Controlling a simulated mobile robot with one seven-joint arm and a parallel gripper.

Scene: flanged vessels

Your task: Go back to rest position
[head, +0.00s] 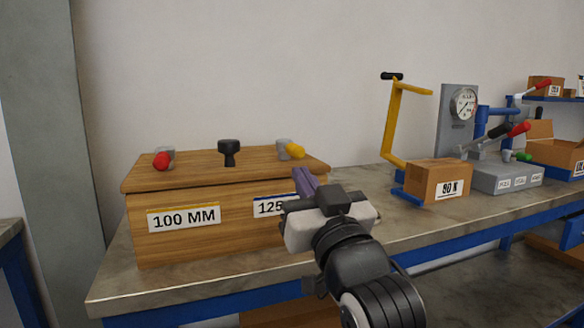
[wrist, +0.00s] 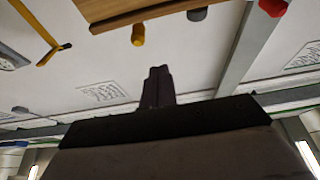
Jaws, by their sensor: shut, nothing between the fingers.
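My gripper (head: 305,182) is in front of the right part of a wooden box in the head view, its purple-grey fingers shut together and empty. It also shows in the wrist view (wrist: 158,72), pointing up the picture with nothing between the fingers. The wooden box (head: 165,245) stands on the workbench (head: 120,286), with a "100 MM" label and a second label starting "125" that my gripper partly hides. On its lid are a red-tipped handle (head: 163,160), a black knob (head: 229,152) and a yellow-tipped handle (head: 291,150).
Bare bench top lies between my arm and the cardboard box.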

